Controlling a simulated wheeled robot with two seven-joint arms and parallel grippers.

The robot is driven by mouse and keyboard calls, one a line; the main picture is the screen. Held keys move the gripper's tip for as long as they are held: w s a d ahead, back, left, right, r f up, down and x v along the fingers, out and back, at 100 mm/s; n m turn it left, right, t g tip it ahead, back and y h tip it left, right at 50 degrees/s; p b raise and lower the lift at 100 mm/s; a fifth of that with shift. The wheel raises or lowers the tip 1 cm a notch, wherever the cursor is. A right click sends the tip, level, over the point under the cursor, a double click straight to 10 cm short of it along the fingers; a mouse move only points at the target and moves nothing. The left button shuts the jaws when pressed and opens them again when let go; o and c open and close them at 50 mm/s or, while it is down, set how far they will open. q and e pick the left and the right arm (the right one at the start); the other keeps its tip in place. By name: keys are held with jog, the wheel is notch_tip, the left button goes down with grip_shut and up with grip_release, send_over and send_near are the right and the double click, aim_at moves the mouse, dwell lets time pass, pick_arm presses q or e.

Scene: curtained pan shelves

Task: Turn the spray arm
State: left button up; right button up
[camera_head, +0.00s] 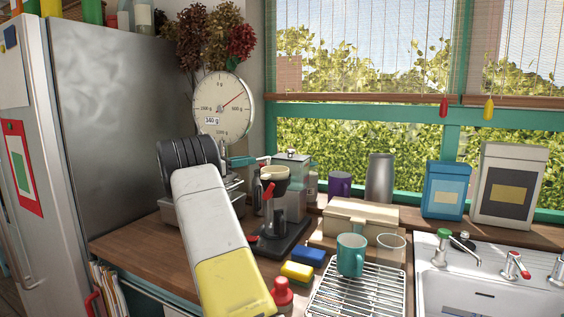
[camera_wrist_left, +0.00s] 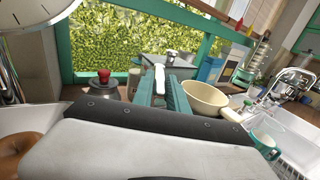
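The coffee maker (camera_head: 290,205) stands on the wooden counter, with a metal tank and a black base. Its cream filter basket (camera_head: 275,173) also shows in the left wrist view (camera_wrist_left: 205,99). A pale bar, apparently the spray arm (camera_wrist_left: 160,77), runs over the tank top in the left wrist view. My left gripper (camera_head: 252,160) is at the top of the coffee maker, beside the tank. Its teal fingers (camera_wrist_left: 160,92) stand apart, with the pale bar between their tips. Whether they touch the bar is hard to tell. My right gripper is in neither view.
A dial scale (camera_head: 223,103) stands behind my left arm. A red-knobbed pot (camera_wrist_left: 103,85) is left of the fingers. A teal mug (camera_head: 351,255) stands on the wire rack (camera_head: 360,295). Blue and yellow sponges (camera_head: 297,271) lie in front of the coffee maker. The sink (camera_head: 470,290) is at right.

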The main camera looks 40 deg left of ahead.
pick_arm(q)
jog(key=o, duration=0.3)
jog(key=shift+o, duration=0.2)
jog(key=shift+s+a, duration=0.1)
jog(key=v, duration=0.7)
jog(key=shift+s, duration=0.3)
jog(key=shift+a, duration=0.1)
